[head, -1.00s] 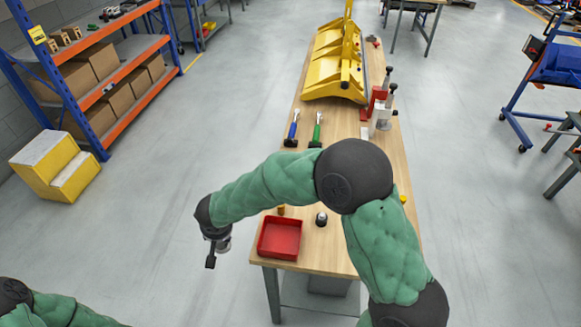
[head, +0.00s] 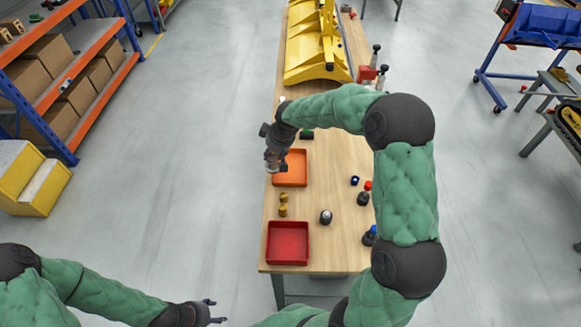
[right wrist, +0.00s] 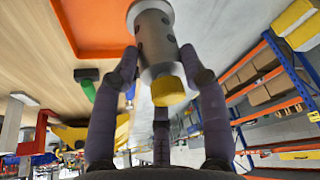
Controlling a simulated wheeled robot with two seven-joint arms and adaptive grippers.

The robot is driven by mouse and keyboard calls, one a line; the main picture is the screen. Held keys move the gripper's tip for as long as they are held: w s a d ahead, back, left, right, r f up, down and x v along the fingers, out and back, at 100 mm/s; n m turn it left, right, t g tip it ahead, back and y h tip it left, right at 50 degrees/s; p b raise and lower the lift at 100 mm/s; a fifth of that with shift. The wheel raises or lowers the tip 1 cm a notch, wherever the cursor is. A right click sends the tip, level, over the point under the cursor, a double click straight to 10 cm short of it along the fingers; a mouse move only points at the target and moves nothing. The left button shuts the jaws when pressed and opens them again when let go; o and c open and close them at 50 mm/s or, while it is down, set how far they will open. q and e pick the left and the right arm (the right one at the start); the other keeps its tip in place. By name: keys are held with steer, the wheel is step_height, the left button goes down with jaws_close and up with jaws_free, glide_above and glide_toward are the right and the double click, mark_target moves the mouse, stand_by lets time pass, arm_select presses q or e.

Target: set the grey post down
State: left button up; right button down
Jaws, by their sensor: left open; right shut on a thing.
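The grey post (right wrist: 155,38) is a grey cylinder with dark holes and a yellow end cap (right wrist: 168,90). In the right wrist view my right gripper (right wrist: 158,75) is shut around it, and the post is tilted. In the head view my right gripper (head: 272,162) is near the left edge of the orange tray (head: 292,180); the post is hard to make out there. Whether the post touches anything cannot be told. My left gripper (head: 211,311) is open and empty, low in the head view, left of the table (head: 343,240).
A red tray (head: 288,243) stands at the table's near end. Brass-coloured pieces (head: 283,204), a dark piece with a pale top (head: 326,216) and other small bottle-like pieces (head: 363,199) stand nearby. A yellow fixture (head: 312,50) occupies the far end.

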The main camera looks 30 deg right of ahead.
steer(key=d+r+n+y+p, duration=0.1)
steer(key=d+r+n, duration=0.15)
steer(key=d, duration=0.85)
steer(key=d+r+n+p, duration=0.2)
steer(key=d+r, duration=0.2)
steer(key=d, duration=0.8)
steer(key=shift+g, duration=0.4)
steer(key=w+a+f, duration=0.1)
steer(key=a+f, duration=0.3)
steer(key=w+a+f+b, duration=0.1)
steer(key=w+a+f, duration=0.1)
steer(key=a+f, duration=0.2)
steer(key=w+a+f, duration=0.2)
steer(key=a+f, duration=0.2)
steer(key=f, duration=0.1)
steer(key=shift+w+a+b, duration=0.1)
steer(key=shift+a+b, duration=0.2)
steer(key=shift+a, duration=0.1)
steer(key=c, duration=0.7)
jaws_free()
steer(key=shift+o, duration=0.2)
